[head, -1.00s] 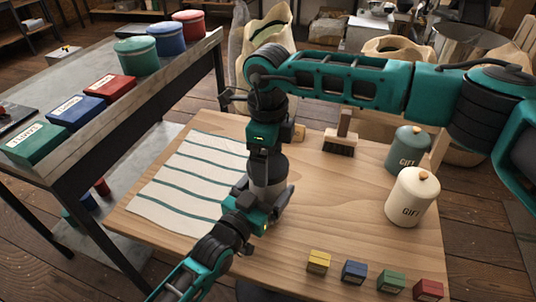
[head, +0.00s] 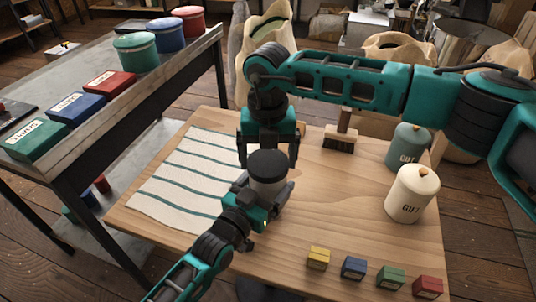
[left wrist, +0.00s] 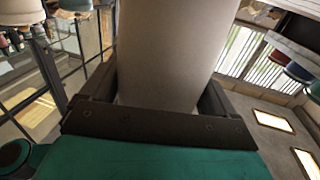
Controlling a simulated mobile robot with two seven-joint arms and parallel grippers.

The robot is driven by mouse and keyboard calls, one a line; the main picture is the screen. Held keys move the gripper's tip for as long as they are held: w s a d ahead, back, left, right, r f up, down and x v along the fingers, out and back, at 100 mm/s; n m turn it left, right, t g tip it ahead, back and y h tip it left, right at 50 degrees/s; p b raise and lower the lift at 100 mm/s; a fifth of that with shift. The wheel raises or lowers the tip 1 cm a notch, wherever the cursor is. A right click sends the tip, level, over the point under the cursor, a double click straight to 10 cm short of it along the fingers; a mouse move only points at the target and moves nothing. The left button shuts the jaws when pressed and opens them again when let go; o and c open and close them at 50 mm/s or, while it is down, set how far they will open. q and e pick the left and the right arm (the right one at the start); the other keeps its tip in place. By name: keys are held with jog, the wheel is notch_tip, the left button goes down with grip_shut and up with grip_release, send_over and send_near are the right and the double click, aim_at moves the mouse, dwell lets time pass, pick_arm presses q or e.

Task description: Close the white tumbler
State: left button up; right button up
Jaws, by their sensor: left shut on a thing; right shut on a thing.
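The white tumbler (head: 268,186) stands upright in my left gripper (head: 266,197), which is shut around its body. Its pale wall also fills the middle of the left wrist view (left wrist: 172,50), between the dark fingers (left wrist: 160,100). A dark round lid (head: 267,162) sits on top of the tumbler; whether it is fully tight I cannot tell. My right gripper (head: 268,150) points down over the tumbler, its fingers on either side of the lid and shut on it. The contact at the far side is hidden.
A striped cloth (head: 185,175) lies on the wooden table (head: 330,220) to the left. A brush (head: 340,140), a teal canister (head: 407,146) and a cream canister (head: 410,195) stand right. Several small coloured boxes, including a yellow one (head: 318,258), line the front edge.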

jog(key=m, duration=1.1)
jog(key=shift+m, duration=0.3)
jog(key=m, duration=0.5)
jog(key=shift+m, duration=0.3)
pick_arm(q)
jog(key=shift+f, duration=0.1)
pick_arm(e)
jog(key=shift+a+m, duration=0.1)
jog(key=shift+m, duration=0.8)
jog(key=shift+s+a+f+m, duration=0.1)
jog(key=shift+s+a+m, duration=0.1)
jog(key=shift+m, duration=0.7)
jog(key=shift+w+m, duration=0.1)
jog(key=shift+m, duration=0.3)
jog(key=o, duration=0.7)
notch_tip(320, 180, up, 12)
